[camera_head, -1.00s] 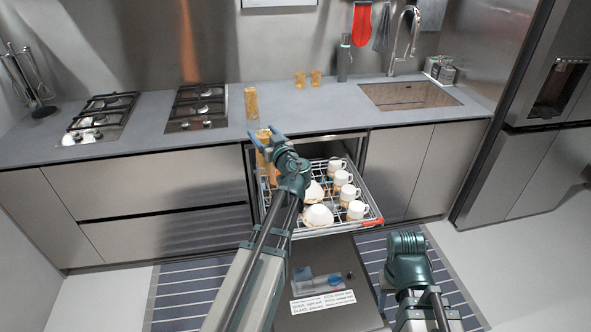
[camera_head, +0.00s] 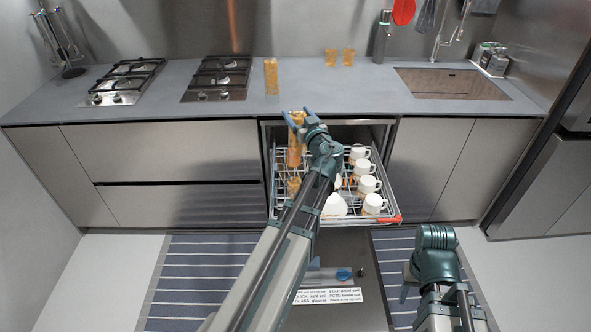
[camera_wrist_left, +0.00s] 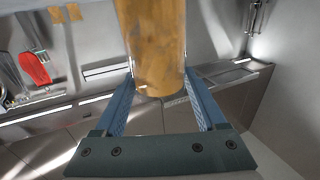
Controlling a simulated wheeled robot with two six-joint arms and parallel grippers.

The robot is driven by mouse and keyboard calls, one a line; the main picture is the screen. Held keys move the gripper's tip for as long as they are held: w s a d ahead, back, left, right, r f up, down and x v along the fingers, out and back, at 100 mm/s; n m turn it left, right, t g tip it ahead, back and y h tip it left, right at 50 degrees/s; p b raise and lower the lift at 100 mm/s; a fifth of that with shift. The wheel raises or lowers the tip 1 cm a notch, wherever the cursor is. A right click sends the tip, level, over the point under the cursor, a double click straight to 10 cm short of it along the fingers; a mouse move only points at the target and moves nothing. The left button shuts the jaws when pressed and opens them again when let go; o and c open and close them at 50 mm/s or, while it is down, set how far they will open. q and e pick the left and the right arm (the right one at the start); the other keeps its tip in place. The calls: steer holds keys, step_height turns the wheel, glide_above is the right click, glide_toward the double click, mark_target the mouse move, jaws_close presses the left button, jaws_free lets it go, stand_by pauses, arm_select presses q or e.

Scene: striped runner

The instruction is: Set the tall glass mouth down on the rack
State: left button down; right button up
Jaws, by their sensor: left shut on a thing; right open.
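My left gripper (camera_head: 298,116) is shut on a tall amber glass (camera_head: 295,132) and holds it over the back left of the pulled-out dishwasher rack (camera_head: 391,197). In the left wrist view the amber glass (camera_wrist_left: 155,45) stands between the blue fingers of the left gripper (camera_wrist_left: 158,78); its far end is cut off by the frame. I cannot tell which end is its mouth. My right gripper (camera_head: 407,286) is low at the right, empty, and mostly hidden by its own arm; it is open.
White cups (camera_head: 368,184) line the rack's right side; a white bowl (camera_head: 334,206) sits near its front. Another amber piece (camera_head: 293,187) shows at the rack's left. A second tall amber glass (camera_head: 271,77) and two short ones (camera_head: 331,57) stand on the counter (camera_head: 220,107).

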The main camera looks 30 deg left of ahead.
mark_target(295, 159)
arm_select(q)
steer(key=f+b, duration=0.5)
steer(key=f, duration=0.1)
steer(key=a+f+b, duration=0.1)
steer(key=f+b, duration=1)
steer(key=f, duration=0.2)
steer(key=shift+w+a+b, duration=0.2)
steer(key=shift+w+b, duration=0.05)
steer(key=shift+b, duration=0.1)
steer(key=shift+r, duration=0.15)
step_height(295, 159, down, 11)
steer(key=b, duration=1.1)
steer(key=shift+f, duration=0.25)
steer(key=shift+f+b, duration=0.35)
steer(key=shift+b, duration=0.2)
jaws_free()
steer(key=shift+r, duration=0.1)
steer(key=shift+d, duration=0.1)
